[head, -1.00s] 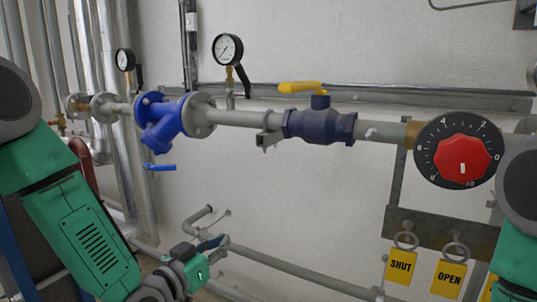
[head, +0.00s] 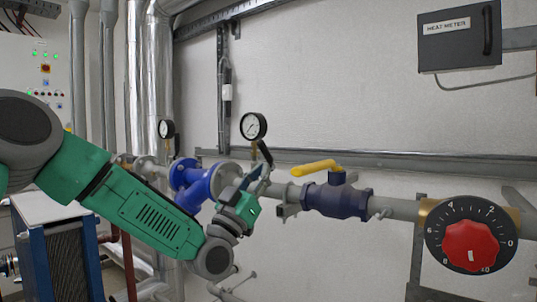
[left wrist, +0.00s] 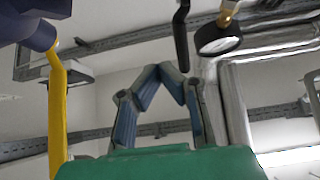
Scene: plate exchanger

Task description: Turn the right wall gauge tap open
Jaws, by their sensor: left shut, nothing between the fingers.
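The right wall gauge (head: 253,125) has a white dial and a black rim, and stands on the grey pipe. Its tap lever (head: 265,153) is black and slants down to the right below the dial. My left gripper (head: 262,178) is just below the lever, close to the pipe, and is shut and empty. In the left wrist view the gripper's fingertips (left wrist: 162,70) meet. The black lever (left wrist: 181,38) hangs just beyond and right of them, with the gauge (left wrist: 218,38) to its right. I cannot tell whether fingers and lever touch. My right gripper is out of view.
A blue valve body (head: 193,184) sits left of the gripper. A yellow-handled valve (head: 338,195) is on the pipe to the right, then a red dial (head: 470,246). Another gauge (head: 166,129) stands farther left. A grey heat meter box (head: 459,40) hangs upper right.

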